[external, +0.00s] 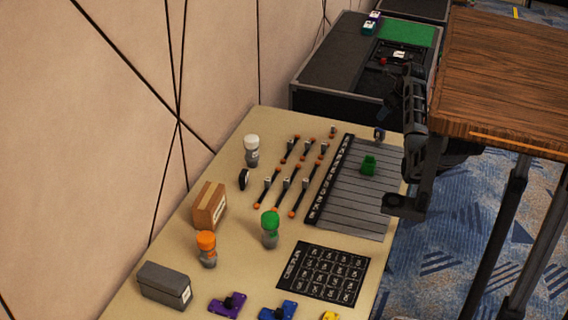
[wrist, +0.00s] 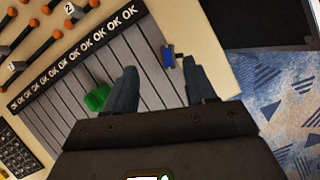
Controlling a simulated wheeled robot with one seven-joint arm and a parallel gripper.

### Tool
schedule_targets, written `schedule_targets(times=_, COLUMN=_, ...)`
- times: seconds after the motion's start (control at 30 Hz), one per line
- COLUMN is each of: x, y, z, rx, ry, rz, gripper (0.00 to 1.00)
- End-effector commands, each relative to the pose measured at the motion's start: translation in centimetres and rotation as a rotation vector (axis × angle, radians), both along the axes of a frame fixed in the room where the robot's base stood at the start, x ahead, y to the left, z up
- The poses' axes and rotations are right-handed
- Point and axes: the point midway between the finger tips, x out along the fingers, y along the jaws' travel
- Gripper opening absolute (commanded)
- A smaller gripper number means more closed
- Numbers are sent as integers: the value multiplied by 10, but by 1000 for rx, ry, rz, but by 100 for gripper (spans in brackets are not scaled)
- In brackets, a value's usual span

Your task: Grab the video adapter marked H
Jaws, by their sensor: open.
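No letter H can be read on anything in either view. A small blue piece (wrist: 168,57) stands on the pale table past the end of the grey slatted mat; it also shows in the external view (external: 379,134). In the wrist view my gripper (wrist: 158,66) is open, and the blue piece appears between its fingertips, nearer the right one; I cannot tell its height above the piece. A green piece (wrist: 97,97) lies on the mat, left of the fingers, and shows in the external view (external: 369,164). Purple (external: 228,304), blue (external: 278,311) and yellow (external: 330,316) pieces sit at the near table end.
The slatted mat (external: 342,205) has a black strip lettered OK. Several orange-tipped cables, bottles and a cardboard box (external: 208,206) stand left of it. A wooden table (external: 500,75) is close on the right. Black cases (external: 335,60) stand behind.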

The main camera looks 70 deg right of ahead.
Motion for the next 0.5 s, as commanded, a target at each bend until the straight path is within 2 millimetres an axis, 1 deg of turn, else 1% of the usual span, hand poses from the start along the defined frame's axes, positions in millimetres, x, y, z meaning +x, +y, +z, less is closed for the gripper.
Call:
schedule_targets(times=0.07, x=-1, y=-8, z=9, rx=-11, ry=51, rz=-26, gripper=55)
schedule_targets(times=0.13, x=-4, y=-7, z=-14, rx=-2, ry=62, rz=-33, gripper=55)
schedule_targets(times=0.2, x=-3, y=-7, z=-28, rx=-4, ry=59, rz=-31, gripper=55)
schedule_targets(times=0.3, x=-2, y=-7, z=-42, rx=-7, ry=57, rz=-30, gripper=55)
schedule_targets(times=0.5, x=4, y=-10, z=-61, rx=-8, ry=55, rz=-29, gripper=55)
